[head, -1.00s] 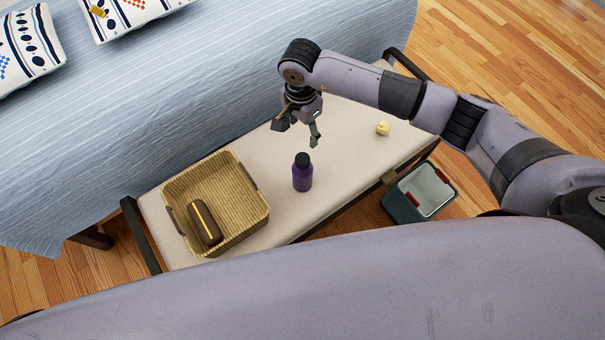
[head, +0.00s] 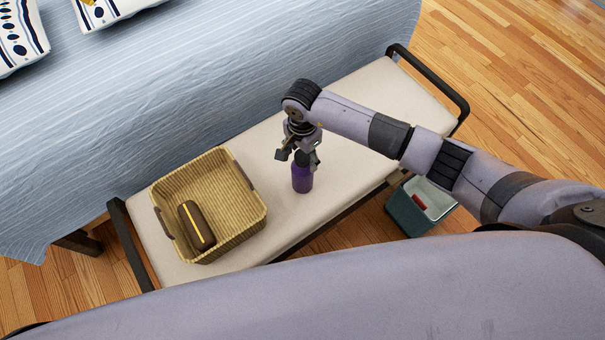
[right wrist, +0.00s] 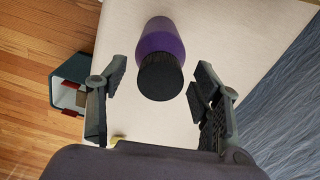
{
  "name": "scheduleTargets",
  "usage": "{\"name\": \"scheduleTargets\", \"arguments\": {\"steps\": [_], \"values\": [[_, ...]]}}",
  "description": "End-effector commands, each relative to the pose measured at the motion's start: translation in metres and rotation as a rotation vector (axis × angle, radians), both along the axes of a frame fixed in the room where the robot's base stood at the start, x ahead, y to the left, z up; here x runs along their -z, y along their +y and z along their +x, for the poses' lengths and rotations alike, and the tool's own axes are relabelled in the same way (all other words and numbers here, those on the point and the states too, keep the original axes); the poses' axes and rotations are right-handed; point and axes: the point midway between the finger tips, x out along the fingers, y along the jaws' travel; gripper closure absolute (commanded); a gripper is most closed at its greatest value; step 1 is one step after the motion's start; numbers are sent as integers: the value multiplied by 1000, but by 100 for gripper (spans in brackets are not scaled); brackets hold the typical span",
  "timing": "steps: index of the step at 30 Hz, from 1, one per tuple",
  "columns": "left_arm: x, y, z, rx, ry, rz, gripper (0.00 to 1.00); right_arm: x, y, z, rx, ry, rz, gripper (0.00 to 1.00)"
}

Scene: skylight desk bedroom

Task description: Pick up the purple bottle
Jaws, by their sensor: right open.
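The purple bottle (head: 302,180) stands upright on the cream bench (head: 352,158), with its top partly hidden by my right gripper in the head view. My right gripper (head: 297,161) is open and empty, just above and around the bottle's upper part. In the right wrist view, the bottle (right wrist: 162,38) shows with its black cap (right wrist: 160,77) toward the camera. The cap lies ahead of and between the spread fingers of the right gripper (right wrist: 158,100), with gaps on both sides. My left gripper is not in view.
A woven basket (head: 248,222) holding a dark brown case with a yellow stripe (head: 197,225) stands left of the bottle. A teal-and-white bin (head: 412,215) is on the wooden floor by the bench. The blue-striped bed (head: 200,90) runs behind. Black rails edge the bench ends.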

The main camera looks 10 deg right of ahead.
Motion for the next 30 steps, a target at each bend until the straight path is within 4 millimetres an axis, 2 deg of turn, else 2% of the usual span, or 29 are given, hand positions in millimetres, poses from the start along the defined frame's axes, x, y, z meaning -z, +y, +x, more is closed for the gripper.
{"name": "scheduleTargets", "arguments": {"steps": [1, 7, 30], "values": [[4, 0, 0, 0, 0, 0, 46, 5, 0, 0, 1, -1, 1, 41], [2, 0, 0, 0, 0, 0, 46, 3, 0, 0, 0, -1, 0, 41], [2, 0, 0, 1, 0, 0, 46, 3, 0, 0, 0, -1, 0, 92]]}}
